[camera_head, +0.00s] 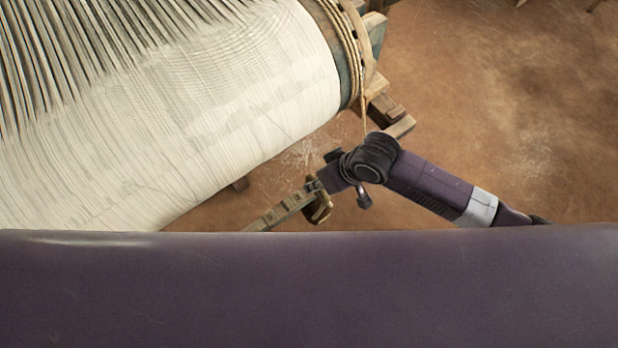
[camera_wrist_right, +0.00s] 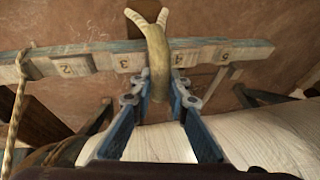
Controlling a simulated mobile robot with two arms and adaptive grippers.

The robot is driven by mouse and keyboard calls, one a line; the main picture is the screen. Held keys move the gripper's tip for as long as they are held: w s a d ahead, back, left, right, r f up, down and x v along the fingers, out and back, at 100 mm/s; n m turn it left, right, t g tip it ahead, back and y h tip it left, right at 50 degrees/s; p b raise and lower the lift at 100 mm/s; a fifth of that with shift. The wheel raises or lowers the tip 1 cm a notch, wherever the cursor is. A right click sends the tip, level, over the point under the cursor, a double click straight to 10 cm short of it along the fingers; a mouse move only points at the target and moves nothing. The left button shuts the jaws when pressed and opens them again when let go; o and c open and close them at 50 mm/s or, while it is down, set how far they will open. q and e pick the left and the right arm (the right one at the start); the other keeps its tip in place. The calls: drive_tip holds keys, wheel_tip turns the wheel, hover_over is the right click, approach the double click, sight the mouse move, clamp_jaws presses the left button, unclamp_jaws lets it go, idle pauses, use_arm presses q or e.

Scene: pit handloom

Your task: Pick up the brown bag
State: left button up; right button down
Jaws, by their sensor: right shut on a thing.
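The brown bag (camera_wrist_right: 159,55) is a narrow, limp olive-brown piece with two pale ends at its top, in the right wrist view. It lies across a wooden bar with numbers (camera_wrist_right: 100,62) and hangs down between my fingers. My right gripper (camera_wrist_right: 158,98) is shut on its lower part, one blue finger on each side. In the head view the bag (camera_head: 321,210) shows small at the end of the bar (camera_head: 275,213), beside my right gripper (camera_head: 318,187). My left gripper is not in view.
The loom's cloth roll (camera_head: 230,110), wound with white threads, fills the upper left. Rope (camera_head: 352,45) wraps its end, near wooden blocks (camera_head: 385,107). Bare brown floor (camera_head: 500,100) lies open to the right. My own purple body covers the bottom.

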drive_tip(key=s+d+b, duration=0.1)
drive_tip(key=s+d, duration=0.6)
drive_tip(key=d, duration=0.6)
drive_tip(key=shift+r, duration=0.15)
drive_tip(key=shift+d, duration=0.1)
